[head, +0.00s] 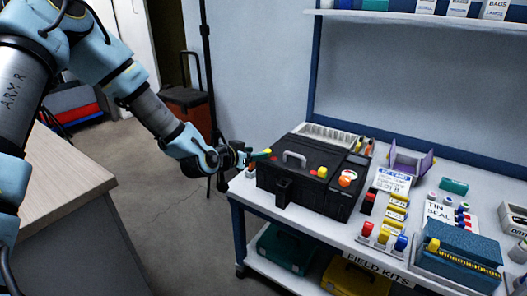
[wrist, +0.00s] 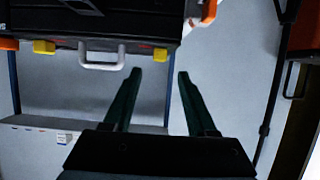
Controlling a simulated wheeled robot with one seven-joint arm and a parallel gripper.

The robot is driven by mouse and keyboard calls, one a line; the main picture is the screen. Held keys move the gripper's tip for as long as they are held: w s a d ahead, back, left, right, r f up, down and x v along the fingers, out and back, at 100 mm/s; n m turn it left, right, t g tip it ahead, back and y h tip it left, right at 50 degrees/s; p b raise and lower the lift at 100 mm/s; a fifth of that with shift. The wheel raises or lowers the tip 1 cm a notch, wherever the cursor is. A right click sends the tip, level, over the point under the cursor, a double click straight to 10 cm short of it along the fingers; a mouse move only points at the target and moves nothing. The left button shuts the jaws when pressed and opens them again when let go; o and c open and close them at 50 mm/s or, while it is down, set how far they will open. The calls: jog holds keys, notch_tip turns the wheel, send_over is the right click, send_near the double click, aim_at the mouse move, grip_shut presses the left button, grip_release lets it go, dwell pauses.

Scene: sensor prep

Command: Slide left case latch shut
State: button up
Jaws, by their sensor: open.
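The black case (head: 300,184) stands closed on the bench, its grey handle (head: 294,158) on top. One yellow latch (head: 322,172) sits right of the handle. The left latch is partly hidden by my gripper (head: 261,155) in the head view. My gripper reaches in from the left at the case's left end. In the wrist view, the case (wrist: 150,22) fills the top, with the handle (wrist: 100,66) between two yellow latches. The latch with a red mark (wrist: 160,54) lies just beyond my open, empty gripper (wrist: 159,73), about in line with the gap between its green fingers.
Right of the case stand red, yellow and blue items (head: 383,238), label cards (head: 392,182) and a blue box (head: 458,252). A thin black stand (head: 207,70) rises behind my arm. A wooden desk (head: 62,178) is at left, with open floor between.

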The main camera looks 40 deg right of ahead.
jog(key=x, duration=0.6)
jog(key=shift+d+f, duration=0.15)
grip_shut()
dwell(1.3)
